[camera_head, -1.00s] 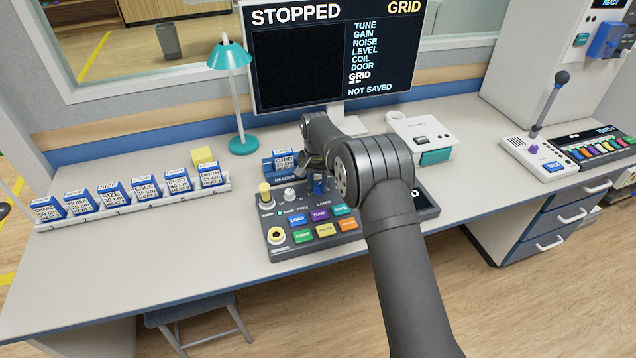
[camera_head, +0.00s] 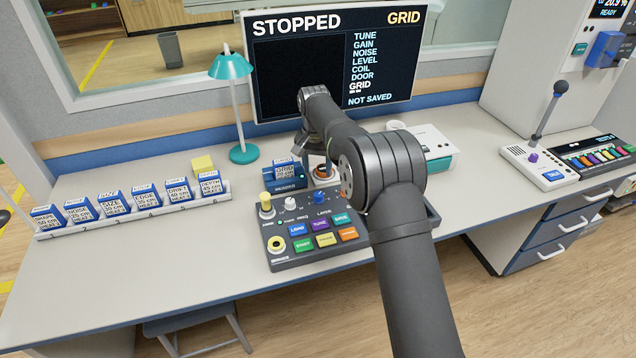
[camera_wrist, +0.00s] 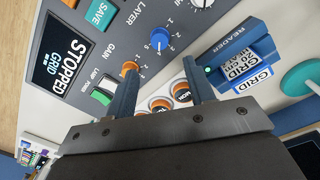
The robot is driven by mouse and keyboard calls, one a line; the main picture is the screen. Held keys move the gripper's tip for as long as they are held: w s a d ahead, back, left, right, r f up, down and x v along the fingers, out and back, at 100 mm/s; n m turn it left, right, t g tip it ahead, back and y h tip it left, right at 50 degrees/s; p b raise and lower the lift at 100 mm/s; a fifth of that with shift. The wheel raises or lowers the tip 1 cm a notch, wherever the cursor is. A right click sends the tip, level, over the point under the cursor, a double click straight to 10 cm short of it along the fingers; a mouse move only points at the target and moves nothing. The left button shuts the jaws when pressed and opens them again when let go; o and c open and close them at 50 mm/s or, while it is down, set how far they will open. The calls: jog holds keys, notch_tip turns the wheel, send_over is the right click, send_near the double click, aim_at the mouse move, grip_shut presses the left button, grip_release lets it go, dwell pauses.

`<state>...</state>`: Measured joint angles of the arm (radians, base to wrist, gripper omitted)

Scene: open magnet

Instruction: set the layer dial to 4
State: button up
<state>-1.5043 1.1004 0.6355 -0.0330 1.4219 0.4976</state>
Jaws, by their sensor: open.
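The layer dial (camera_head: 319,197) is a blue knob at the top of the dark control panel (camera_head: 286,258). It stands uncovered in the head view. In the wrist view the dial (camera_wrist: 160,40) shows close up, with small numbers beside it and a pale pointer mark; I cannot read surely which number it points to. My gripper (camera_wrist: 160,67) is open and empty, with its two dark blue fingers apart and the dial beyond their tips. In the head view my gripper (camera_head: 326,155) hangs above and behind the panel, partly hidden by my arm.
The reader (camera_head: 284,180) with a GRID block stands behind the panel. Orange-ringed buttons (camera_wrist: 160,103) lie beneath my fingers. The monitor (camera_head: 300,70) reads STOPPED, GRID, NOT SAVED.

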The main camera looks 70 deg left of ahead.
notch_tip(320, 180, up, 7)
send_over(318, 194)
jog(key=shift+s+a+r, duration=0.15)
jog(key=shift+s+r, duration=0.05)
jog(key=f, duration=1.7)
jog(key=shift+w+f, duration=0.25)
